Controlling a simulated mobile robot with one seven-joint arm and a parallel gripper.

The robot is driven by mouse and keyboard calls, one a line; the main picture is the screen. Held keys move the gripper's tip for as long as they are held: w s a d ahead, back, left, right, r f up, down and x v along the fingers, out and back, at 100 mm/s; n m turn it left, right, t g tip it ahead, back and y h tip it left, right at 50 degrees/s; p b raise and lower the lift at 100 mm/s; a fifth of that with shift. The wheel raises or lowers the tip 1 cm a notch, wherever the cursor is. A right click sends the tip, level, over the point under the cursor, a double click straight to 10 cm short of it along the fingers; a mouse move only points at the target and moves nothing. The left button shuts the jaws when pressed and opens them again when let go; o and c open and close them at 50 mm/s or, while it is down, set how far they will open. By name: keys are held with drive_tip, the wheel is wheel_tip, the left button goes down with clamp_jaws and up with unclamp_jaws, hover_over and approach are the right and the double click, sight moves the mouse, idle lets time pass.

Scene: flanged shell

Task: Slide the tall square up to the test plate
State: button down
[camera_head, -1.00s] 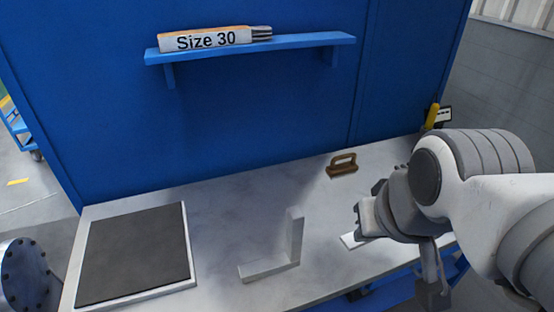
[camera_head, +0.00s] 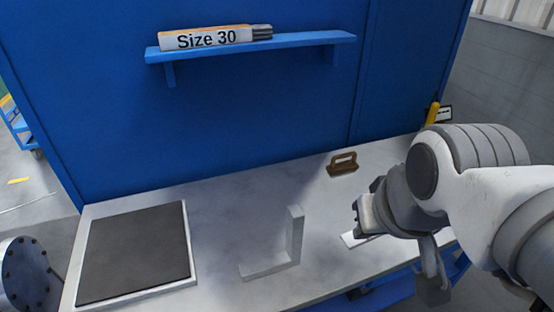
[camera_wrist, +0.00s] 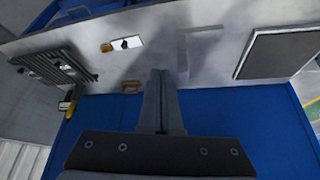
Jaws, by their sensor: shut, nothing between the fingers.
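The tall square (camera_head: 293,240) is a pale grey L-shaped piece with an upright leg, standing on the bench left of my gripper. In the wrist view the tall square (camera_wrist: 184,50) shows as a faint L. A dark square plate with a pale rim (camera_head: 138,252) lies on the bench at left, well apart from the square; it looks like the test plate, but I cannot be sure. It also shows in the wrist view (camera_wrist: 278,52). My gripper (camera_head: 360,216) is right of the square, touching nothing I can see. In the wrist view its fingers (camera_wrist: 161,75) are together and empty.
A brown handled block (camera_head: 343,163) sits at the back of the bench. A white piece (camera_head: 353,240) lies below my gripper. A blue shelf (camera_head: 300,41) holds a "Size 30" box (camera_head: 205,40). Bench between square and dark plate is clear.

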drive_tip(key=w+a+f+n+g+h+p, duration=0.1)
drive_tip(key=w+a+f+n+g, duration=0.1)
drive_tip(key=w+a+f+n, duration=0.25)
drive_tip(key=w+a+f+n+g+p, duration=0.1)
drive_tip(key=w+a+n, duration=0.2)
drive_tip(key=w+n, duration=0.35)
drive_tip(key=w+a+f+n+g+h+p, duration=0.15)
drive_tip(key=w+a+f+n, duration=0.25)
drive_tip(key=a+f+n, duration=0.75)
drive_tip(key=m, duration=0.1)
approach(286, 255)
drive_tip(key=shift+h, duration=0.35)
drive_tip(key=a+f, duration=0.2)
drive_tip(key=f, duration=0.1)
drive_tip(key=a+f+b, duration=0.1)
drive_tip(key=shift+s+f, duration=0.35)
drive_tip(key=shift+s, duration=0.05)
drive_tip(key=d, duration=0.2)
drive_tip(key=w+d, duration=0.1)
drive_tip(key=shift+f+p, duration=0.25)
drive_tip(key=shift+p, duration=0.05)
drive_tip(key=shift+w+d, duration=0.2)
drive_tip(key=shift+d, duration=0.3)
